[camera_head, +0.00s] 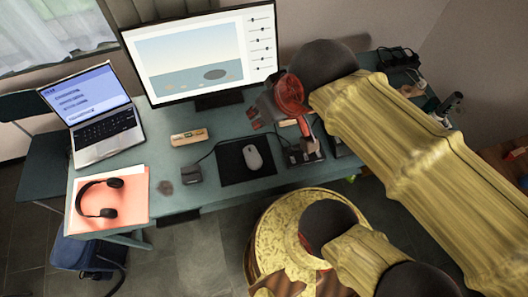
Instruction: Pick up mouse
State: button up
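The mouse (253,156) is light grey and lies on a black mouse pad (232,174) on the green desk, in front of the monitor. Nothing covers it. My gripper (264,116) is at the end of my yellow-sleeved arm, by the red wrist part, behind and slightly right of the mouse in the picture. It is apart from the mouse. Its fingers are small and dark here, so I cannot tell whether they are open or shut.
A monitor (205,52) stands behind the pad. A laptop (90,112) and headphones (100,198) on a pink folder (134,193) are at left. A small wooden clock-like block (189,137) and a dark box (191,173) sit left of the pad.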

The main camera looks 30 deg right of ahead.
aim_at(254, 161)
jog(key=j+z, duration=0.15)
jog(key=z, duration=0.2)
jog(key=j+z, duration=0.1)
jog(key=z, duration=0.2)
jog(key=k+j+z, duration=0.1)
jog(key=j, duration=0.25)
jog(key=k+j+z, duration=0.1)
jog(key=j, duration=0.3)
jog(key=k+j+z, duration=0.1)
jog(key=j, duration=0.25)
jog(key=k+j+z, duration=0.1)
jog(key=k+j, duration=0.15)
jog(key=k+j+z, duration=0.1)
jog(key=j, duration=0.3)
jog(key=k, duration=0.05)
